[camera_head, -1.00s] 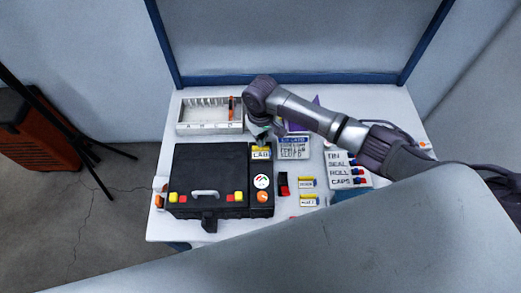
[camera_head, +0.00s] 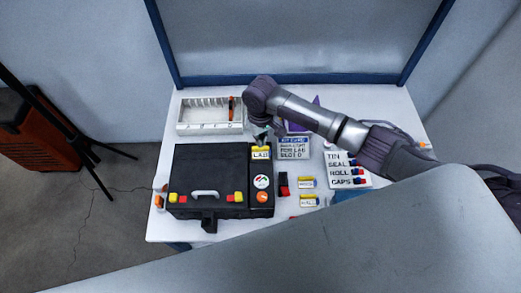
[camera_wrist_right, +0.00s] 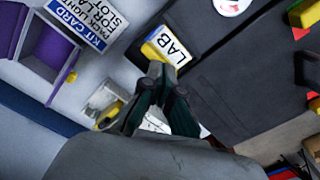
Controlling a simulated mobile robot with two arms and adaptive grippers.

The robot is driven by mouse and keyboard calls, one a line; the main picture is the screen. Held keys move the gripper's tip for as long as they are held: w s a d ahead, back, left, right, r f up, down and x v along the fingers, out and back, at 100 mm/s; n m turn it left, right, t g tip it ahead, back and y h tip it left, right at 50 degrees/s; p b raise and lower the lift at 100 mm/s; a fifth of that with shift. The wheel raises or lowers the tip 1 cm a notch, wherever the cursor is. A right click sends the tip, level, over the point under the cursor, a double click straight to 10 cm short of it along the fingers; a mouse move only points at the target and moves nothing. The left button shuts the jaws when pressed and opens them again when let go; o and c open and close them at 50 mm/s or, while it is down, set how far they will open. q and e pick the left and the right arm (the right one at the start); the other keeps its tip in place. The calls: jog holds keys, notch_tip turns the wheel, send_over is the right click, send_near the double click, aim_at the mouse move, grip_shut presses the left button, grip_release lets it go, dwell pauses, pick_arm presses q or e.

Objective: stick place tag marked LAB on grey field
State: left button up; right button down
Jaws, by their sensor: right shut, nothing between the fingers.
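The place tag marked LAB (camera_head: 261,154) is white with a yellow edge. It lies at the far end of the dark panel on the right of the black case (camera_head: 208,165). The tag also shows in the wrist view (camera_wrist_right: 172,44). My right gripper (camera_head: 262,139) is shut and empty, its fingertips (camera_wrist_right: 160,70) close to the tag's yellow edge. I cannot tell whether they touch it. A grey field around or under the tag cannot be made out clearly. My left gripper is not in view.
A white divided tray (camera_head: 210,128) stands behind the case. A kit card (camera_head: 294,147) lies to the right, by a purple holder (camera_wrist_right: 47,55). Two more yellow-edged tags (camera_head: 307,182) (camera_head: 309,201) and a labelled caps board (camera_head: 342,167) lie right of the case.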

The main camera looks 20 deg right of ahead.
jog(key=shift+f+b, duration=0.5)
jog(key=shift+f, duration=0.6)
dwell(1.0)
notch_tip(320, 180, up, 7)
jog(key=p, duration=0.8)
jog(key=shift+r, duration=0.1)
dwell(0.3)
jog(key=shift+s, duration=0.1)
